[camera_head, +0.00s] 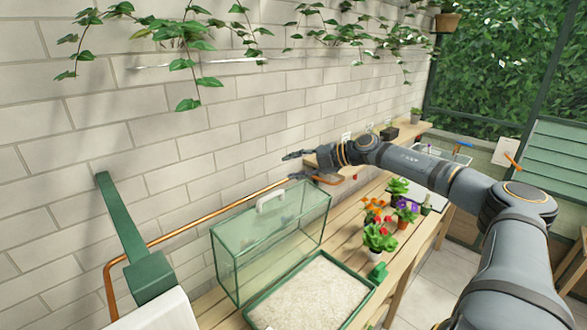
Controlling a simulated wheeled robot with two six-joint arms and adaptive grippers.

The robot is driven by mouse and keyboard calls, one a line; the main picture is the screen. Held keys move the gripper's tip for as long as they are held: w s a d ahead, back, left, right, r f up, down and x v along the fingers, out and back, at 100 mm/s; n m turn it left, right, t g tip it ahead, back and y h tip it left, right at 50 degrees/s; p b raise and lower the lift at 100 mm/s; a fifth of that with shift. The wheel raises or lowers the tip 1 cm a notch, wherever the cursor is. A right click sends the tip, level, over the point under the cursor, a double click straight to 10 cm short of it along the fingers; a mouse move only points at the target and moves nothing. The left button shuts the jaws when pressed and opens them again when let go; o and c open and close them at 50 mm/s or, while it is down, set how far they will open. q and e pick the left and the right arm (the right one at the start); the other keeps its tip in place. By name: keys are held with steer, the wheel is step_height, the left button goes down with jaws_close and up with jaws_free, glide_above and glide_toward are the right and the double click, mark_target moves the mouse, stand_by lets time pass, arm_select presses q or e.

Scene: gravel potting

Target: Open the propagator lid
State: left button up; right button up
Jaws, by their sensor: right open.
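The propagator (232,268) is a clear, green-tinted box on the wooden bench, close to the brick wall. Its lid (243,223) lies flat across the top, apparently closed, with a pale handle (271,201) standing up from it. My right gripper (288,167) is open and empty, above and beyond the far right end of the propagator, its fingers pointing left toward the wall. It is apart from the handle. My left gripper is out of view.
A green-rimmed tray of pale gravel (318,295) stands in front of the propagator. Several potted flowers (379,238) stand to its right, under my right arm. A copper pipe (180,232) runs along the wall. A green lever (123,220) rises at left.

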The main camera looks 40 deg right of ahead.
steer(key=shift+s+d+r+p, duration=0.3)
steer(key=shift+d+r+p, duration=0.05)
steer(key=shift+r, duration=0.25)
steer(key=shift+s+d+r+p, duration=0.3)
steer(key=shift+d+r+p, duration=0.05)
steer(key=shift+r, duration=0.25)
steer(key=shift+w+f, duration=0.1)
steer(key=shift+w, duration=0.05)
